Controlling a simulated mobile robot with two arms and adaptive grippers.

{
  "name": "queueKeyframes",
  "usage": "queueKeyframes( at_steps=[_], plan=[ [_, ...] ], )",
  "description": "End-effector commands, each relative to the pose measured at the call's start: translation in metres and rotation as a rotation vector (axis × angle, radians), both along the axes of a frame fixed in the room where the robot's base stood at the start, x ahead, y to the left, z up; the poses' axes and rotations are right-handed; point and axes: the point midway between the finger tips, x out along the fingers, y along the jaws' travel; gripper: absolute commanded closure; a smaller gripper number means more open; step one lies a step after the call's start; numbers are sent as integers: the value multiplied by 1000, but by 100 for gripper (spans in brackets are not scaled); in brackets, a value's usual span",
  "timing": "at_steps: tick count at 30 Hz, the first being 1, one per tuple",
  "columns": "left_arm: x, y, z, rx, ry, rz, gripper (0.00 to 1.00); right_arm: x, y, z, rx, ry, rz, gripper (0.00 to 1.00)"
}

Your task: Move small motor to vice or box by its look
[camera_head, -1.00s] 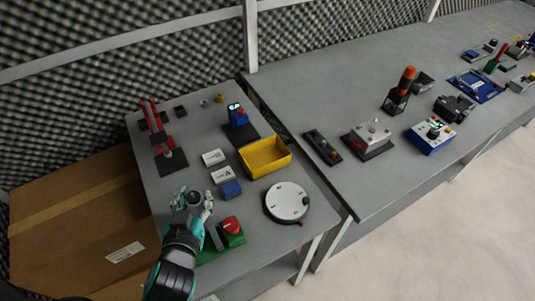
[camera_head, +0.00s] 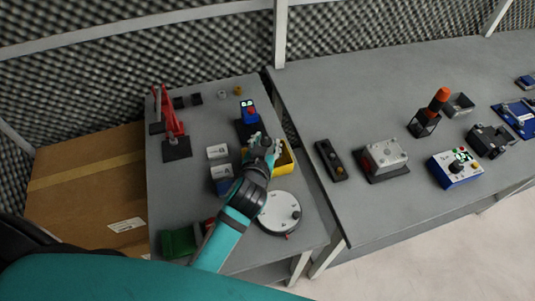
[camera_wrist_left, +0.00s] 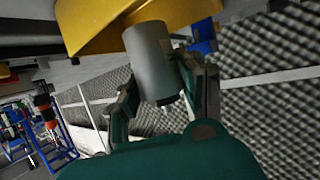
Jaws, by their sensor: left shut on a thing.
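My left gripper (camera_head: 263,150) is shut on a plain grey cylinder, the small motor (camera_wrist_left: 150,58), which shows clearly in the left wrist view. In the head view the gripper hides most of the motor. The gripper is over the yellow box (camera_head: 287,158), covering its left part. In the left wrist view the yellow box (camera_wrist_left: 90,22) is right beside the motor; I cannot tell whether they touch. I cannot pick out the vice with certainty. My right gripper is not in view.
A round white dial (camera_head: 279,213) and a green block (camera_head: 180,243) are near the front. A red lever device (camera_head: 172,125) and a blue device (camera_head: 248,122) stand behind. White and blue blocks (camera_head: 217,152) are left of my gripper. A second table at right holds several devices.

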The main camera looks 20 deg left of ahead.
Motion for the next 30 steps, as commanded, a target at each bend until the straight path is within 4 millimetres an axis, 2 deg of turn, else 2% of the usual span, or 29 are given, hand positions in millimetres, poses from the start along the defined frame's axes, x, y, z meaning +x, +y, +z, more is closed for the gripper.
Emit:
queueKeyframes(
  at_steps=[9, 22, 23, 27, 30],
  plan=[
    [0, 0, -38, 1, -2, -1, 100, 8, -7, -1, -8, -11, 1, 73],
    [0, -1, -45, -1, -4, -2, 100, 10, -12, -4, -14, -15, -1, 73],
    [0, 0, -45, -2, -1, -1, 61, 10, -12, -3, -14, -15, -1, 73],
    [0, 0, -45, -2, -1, -1, 43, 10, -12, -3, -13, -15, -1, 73],
    [0, 0, -45, -1, -1, -1, 40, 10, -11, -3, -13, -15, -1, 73]
  ],
)
